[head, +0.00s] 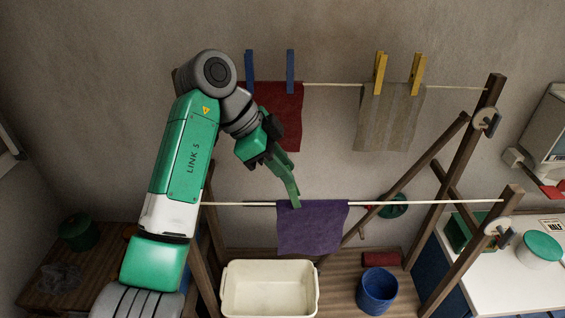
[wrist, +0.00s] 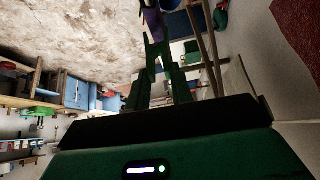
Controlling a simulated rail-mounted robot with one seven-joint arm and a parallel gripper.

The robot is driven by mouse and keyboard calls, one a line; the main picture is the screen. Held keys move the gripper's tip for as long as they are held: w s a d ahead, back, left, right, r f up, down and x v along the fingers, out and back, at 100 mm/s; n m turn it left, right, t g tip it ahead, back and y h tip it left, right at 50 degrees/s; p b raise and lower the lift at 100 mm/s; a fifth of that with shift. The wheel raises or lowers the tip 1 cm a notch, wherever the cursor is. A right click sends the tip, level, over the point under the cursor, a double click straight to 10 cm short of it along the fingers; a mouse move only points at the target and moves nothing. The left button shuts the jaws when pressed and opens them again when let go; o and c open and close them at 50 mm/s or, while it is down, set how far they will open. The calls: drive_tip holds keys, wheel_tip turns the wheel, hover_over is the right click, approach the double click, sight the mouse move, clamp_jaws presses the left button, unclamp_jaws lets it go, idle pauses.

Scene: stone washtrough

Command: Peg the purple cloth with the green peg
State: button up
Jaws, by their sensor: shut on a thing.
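The purple cloth (head: 318,228) hangs over the front line, and a sliver of it shows in the wrist view (wrist: 152,20). My gripper (head: 279,161) is above the cloth's upper left part, shut on the green peg (head: 293,188). In the wrist view the peg (wrist: 155,48) sticks out beyond the gripper's fingers (wrist: 160,88). The peg points down, slightly tilted, and its lower end overlaps the cloth's top edge in the head view. I cannot tell whether it straddles the line and cloth or is in front of them.
A red cloth (head: 288,125) with blue pegs and a grey cloth (head: 388,120) with yellow pegs hang on the back line. A cream basin (head: 268,288) and a blue bucket (head: 377,290) stand below. Wooden posts (head: 470,255) bound the right side.

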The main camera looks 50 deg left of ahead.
drive_tip(key=shift+f+b, duration=0.4)
drive_tip(key=shift+f, duration=0.75)
drive_tip(key=o, duration=1.3)
drive_tip(key=shift+r, duration=0.1)
wheel_tip(320, 180, up, 8)
drive_tip(key=shift+f+p, duration=0.1)
drive_tip(key=shift+p, duration=0.5)
